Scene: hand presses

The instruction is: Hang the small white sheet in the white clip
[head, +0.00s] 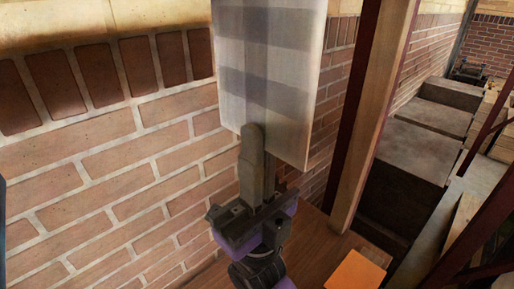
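A white sheet (270,70) with grey bands stands upright at the top centre of the head view. Its top edge is cut off by the frame. My gripper (256,145) is at the sheet's lower edge, with one finger in front of it and the other mostly hidden behind. The fingers look shut on the sheet, holding it from below. The white clip is not in view.
A brick wall (110,170) fills the left, behind the sheet. A wooden post (375,100) rises right of the sheet. An orange flat item (355,271) lies on the wooden surface (315,245) below. Dark and grey blocks (425,150) stand farther right.

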